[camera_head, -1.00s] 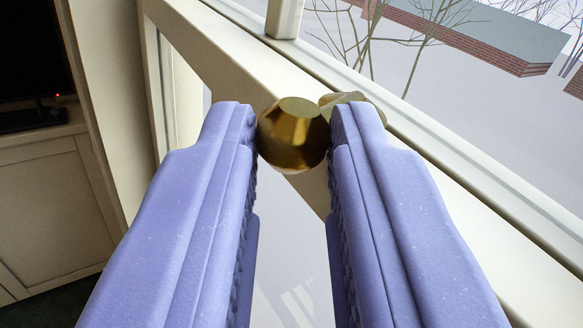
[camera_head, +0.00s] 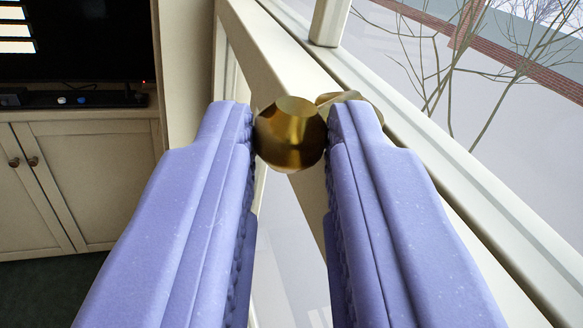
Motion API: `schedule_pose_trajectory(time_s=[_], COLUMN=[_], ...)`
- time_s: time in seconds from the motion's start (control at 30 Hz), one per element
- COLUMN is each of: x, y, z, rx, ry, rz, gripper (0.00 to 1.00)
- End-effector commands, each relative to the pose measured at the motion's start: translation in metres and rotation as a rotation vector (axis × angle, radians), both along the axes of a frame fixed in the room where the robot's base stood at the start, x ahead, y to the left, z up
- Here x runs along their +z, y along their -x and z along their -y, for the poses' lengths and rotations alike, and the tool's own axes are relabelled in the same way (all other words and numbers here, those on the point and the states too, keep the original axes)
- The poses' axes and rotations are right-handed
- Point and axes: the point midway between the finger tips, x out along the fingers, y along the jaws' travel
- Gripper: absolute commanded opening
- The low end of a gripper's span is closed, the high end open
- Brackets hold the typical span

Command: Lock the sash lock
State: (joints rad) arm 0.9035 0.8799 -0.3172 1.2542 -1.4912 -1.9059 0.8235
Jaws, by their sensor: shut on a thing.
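The sash lock shows as a brass knob (camera_head: 290,134) with a second brass part (camera_head: 349,98) behind it to the right, partly hidden by my right finger. It sits at the cream meeting rail of the window sash (camera_head: 283,72). My gripper (camera_head: 290,135) has its two lavender fingers on either side of the knob, shut on it at the fingertips. The lock's base and whether its catch is engaged are hidden.
A cream cabinet (camera_head: 95,185) with a dark screen (camera_head: 85,40) and a black box (camera_head: 75,99) stands at the left. A glazing bar (camera_head: 329,22) rises beyond the lock. Bare trees and a brick wall show outside the glass.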

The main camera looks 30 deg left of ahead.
Motion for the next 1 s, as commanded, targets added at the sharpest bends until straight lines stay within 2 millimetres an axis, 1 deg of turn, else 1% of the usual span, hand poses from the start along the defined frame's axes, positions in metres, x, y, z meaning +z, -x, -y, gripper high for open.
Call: schedule_pose_trajectory(time_s=[0.07, 0.1, 0.17, 0.2, 0.43, 0.53, 0.63, 0.8, 0.9, 1.0], x=[0.001, 0.001, 0.001, 0.001, 0.001, 0.0, 0.0, 0.0, 0.0, 0.0], y=[-0.001, -0.001, -0.001, -0.001, 0.0, 0.004, 0.015, 0.04, 0.051, 0.057], z=[-0.001, -0.001, -0.001, -0.001, 0.0, 0.004, 0.014, 0.035, 0.044, 0.049], rx=[0.002, 0.002, 0.001, 0.001, 0.0, -0.002, -0.002, -0.002, -0.001, 0.0], ry=[0.0, 0.0, 0.0, 0.0, 0.0, 0.001, 0.001, 0.001, 0.001, 0.001], rz=[0.004, 0.004, 0.003, 0.003, 0.001, 0.001, 0.002, 0.001, 0.002, 0.002], gripper=[0.0, 0.3, 0.43, 0.48, 0.48, 0.48, 0.48, 0.48, 0.48, 0.48])
